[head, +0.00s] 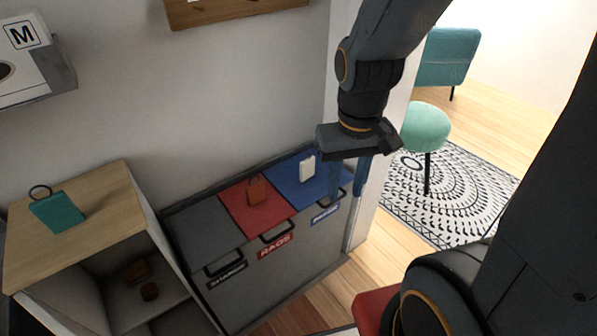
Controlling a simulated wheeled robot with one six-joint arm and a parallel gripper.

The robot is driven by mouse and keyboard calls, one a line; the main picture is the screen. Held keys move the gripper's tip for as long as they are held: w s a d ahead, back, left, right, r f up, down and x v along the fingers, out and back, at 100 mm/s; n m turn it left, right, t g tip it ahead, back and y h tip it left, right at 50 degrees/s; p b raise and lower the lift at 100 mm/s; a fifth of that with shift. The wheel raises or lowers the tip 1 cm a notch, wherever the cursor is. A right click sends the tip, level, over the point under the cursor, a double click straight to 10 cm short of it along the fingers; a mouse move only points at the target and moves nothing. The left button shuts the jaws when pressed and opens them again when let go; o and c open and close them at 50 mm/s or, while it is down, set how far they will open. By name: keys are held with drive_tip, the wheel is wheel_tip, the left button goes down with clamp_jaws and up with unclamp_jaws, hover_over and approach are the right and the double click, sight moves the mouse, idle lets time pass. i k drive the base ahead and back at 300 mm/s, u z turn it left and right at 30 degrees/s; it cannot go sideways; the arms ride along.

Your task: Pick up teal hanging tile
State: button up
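The teal hanging tile (58,212) lies on the wooden top of a small cabinet at the far left, with a dark ring (40,191) at its upper left end. My gripper (348,183) hangs well to the right of it, above the right part of the sorting bin. Its two blue fingers point down and are spread apart. Nothing shows between them.
The cabinet (110,188) has open shelves with small brown objects (149,291). The bin unit (262,285) beside it has grey, red and blue lids; a brown tile (257,190) and a white tile (307,168) rest on the red and blue ones. A white box (35,75) juts out upper left.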

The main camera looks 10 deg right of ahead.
sight(56, 210)
drive_tip(key=u, duration=1.8)
drive_tip(key=k, duration=0.5)
drive_tip(key=u, duration=0.6)
drive_tip(key=i, duration=0.8)
drive_tip(key=z, duration=1.25)
